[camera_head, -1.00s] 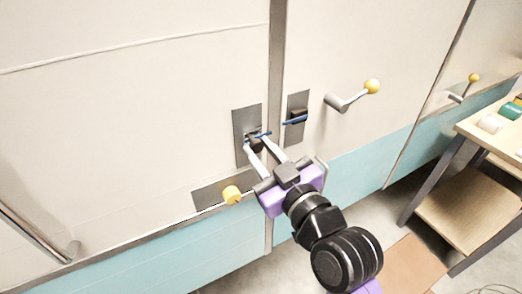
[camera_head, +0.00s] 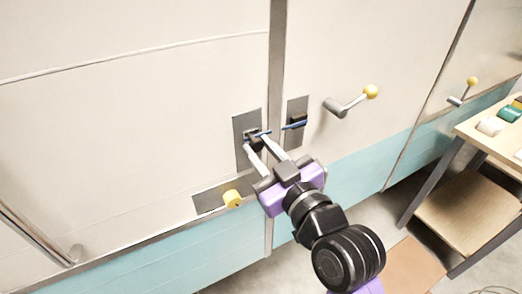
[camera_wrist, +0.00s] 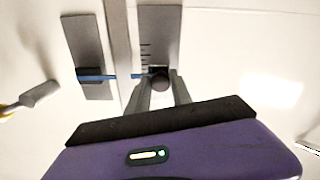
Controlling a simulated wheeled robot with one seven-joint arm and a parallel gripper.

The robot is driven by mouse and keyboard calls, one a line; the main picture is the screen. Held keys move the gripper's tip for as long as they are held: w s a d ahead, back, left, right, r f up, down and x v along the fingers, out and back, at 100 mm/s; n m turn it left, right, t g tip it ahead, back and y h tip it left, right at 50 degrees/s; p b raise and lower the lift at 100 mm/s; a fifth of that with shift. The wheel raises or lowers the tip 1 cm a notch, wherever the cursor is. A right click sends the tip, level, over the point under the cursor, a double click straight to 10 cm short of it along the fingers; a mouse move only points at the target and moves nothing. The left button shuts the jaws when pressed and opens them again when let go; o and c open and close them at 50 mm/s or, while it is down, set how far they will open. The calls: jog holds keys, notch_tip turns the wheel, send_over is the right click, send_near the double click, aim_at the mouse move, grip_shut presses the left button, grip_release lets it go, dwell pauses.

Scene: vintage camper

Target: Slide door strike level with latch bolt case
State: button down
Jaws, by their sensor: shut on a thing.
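The door strike (camera_head: 252,136) is a small black piece with a blue pointer on a grey slotted plate (camera_head: 241,123), left of the door gap. It also shows in the wrist view (camera_wrist: 159,82), below tick marks on its plate. My gripper (camera_head: 256,144) is shut on the strike, one finger on each side, partly hiding it. The latch bolt case (camera_head: 298,119) is a black block with a blue pointer on a grey plate right of the gap. It shows in the wrist view (camera_wrist: 89,75). There the two blue pointers look nearly in line, almost meeting.
A yellow knob (camera_head: 232,198) on a grey strip sits below the strike plate. A door handle with a yellow ball (camera_head: 370,92) sticks out to the right. A metal grab bar (camera_head: 35,235) is at lower left. A wooden shelf table (camera_head: 470,200) stands at far right.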

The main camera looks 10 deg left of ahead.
jog(key=c, duration=1.1)
grip_release()
jog(key=shift+r, duration=0.35)
jog(key=shift+c, duration=0.2)
jog(key=shift+f, duration=0.1)
jog(key=b+v, duration=0.2)
jog(key=v, duration=0.6)
jog(key=shift+w, duration=0.1)
